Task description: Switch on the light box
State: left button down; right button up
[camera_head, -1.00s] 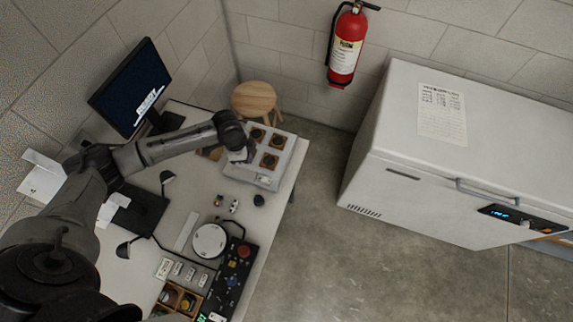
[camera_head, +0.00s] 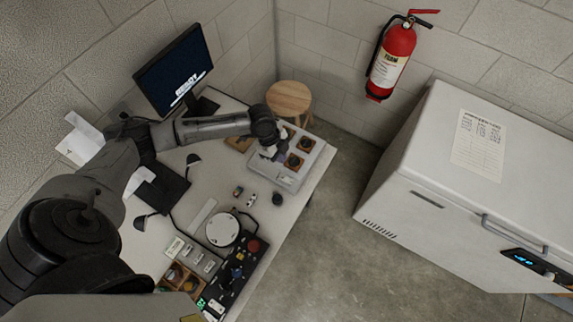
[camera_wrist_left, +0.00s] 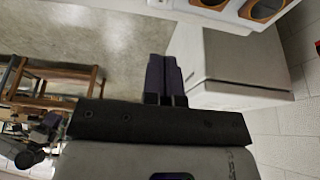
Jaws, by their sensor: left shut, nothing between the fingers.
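The light box (camera_head: 287,181) is a flat pale box at the far right end of the table, with dark square brown-framed pieces on its top. My left arm reaches across the table, and my left gripper (camera_head: 268,152) is over the left part of the box. Its hand hides part of the top; contact cannot be told. In the left wrist view, the gripper (camera_wrist_left: 163,72) has its two dark fingers together with nothing between them. A pale edge of the light box (camera_wrist_left: 205,14) shows at the top of that view. I cannot make out a switch or whether the box is lit.
A monitor (camera_head: 172,70) stands at the back left of the table. A round white disc (camera_head: 223,229) and a black control panel (camera_head: 236,272) lie nearer. A wooden stool (camera_head: 289,97) stands behind the table, and a white chest freezer (camera_head: 440,215) stands right, across clear floor.

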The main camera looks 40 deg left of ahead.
aim_at(292, 182)
pick_arm(q)
jog(key=b+x, duration=1.2)
jog(key=shift+a+f, duration=0.15)
jog(key=shift+f, duration=0.25)
jog(key=shift+f+b, duration=0.6)
jog(key=shift+b, duration=0.3)
